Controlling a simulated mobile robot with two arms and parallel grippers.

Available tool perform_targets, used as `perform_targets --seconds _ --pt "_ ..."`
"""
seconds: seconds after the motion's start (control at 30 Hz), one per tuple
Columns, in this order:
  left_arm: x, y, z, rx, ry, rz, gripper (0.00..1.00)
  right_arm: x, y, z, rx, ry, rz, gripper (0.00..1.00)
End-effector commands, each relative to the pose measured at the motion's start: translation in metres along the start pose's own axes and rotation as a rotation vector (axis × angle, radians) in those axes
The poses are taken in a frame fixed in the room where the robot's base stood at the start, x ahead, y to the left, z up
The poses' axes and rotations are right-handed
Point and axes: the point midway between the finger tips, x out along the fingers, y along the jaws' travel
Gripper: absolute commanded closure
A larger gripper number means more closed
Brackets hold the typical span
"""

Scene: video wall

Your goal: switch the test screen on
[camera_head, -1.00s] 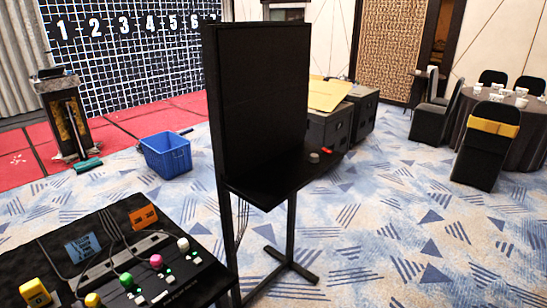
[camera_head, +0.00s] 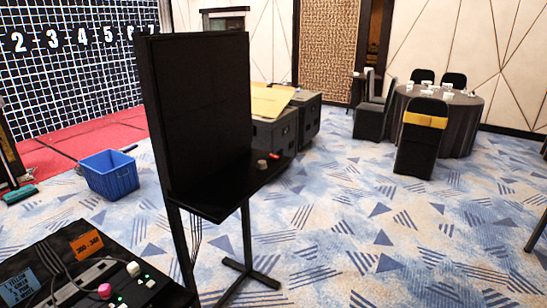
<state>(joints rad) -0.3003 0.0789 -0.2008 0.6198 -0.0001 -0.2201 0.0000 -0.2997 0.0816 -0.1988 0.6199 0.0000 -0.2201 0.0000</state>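The test screen (camera_head: 203,112) is a black, dark panel on a black stand, left of the middle. A black shelf (camera_head: 225,195) juts out below it. On the shelf sit a small grey-brown knob-like thing (camera_head: 262,164) and a small red thing (camera_head: 275,156). A black control desk (camera_head: 40,255) at the lower left carries a white knob (camera_head: 133,268), a pink knob (camera_head: 104,290), small green lights and cables. Neither of my grippers is in view.
A blue crate (camera_head: 109,175) stands on the carpet left of the screen. Black cases (camera_head: 275,132) stand behind it. A round table (camera_head: 455,120) with chairs is at the back right. The patterned carpet (camera_head: 400,225) in the right foreground is clear.

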Motion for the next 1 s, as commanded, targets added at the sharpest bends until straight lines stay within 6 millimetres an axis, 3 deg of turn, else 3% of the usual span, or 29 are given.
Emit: perform_targets --seconds 0.03,0.23,0.27,1.0 --pt "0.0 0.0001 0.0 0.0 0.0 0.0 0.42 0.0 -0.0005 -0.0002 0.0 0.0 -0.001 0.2" --pt "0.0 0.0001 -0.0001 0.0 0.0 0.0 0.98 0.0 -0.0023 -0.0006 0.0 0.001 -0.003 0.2" --pt "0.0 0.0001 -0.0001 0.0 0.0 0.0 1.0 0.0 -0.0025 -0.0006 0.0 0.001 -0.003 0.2" --pt "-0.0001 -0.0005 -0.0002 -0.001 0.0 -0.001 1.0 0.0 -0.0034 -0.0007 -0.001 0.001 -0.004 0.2"
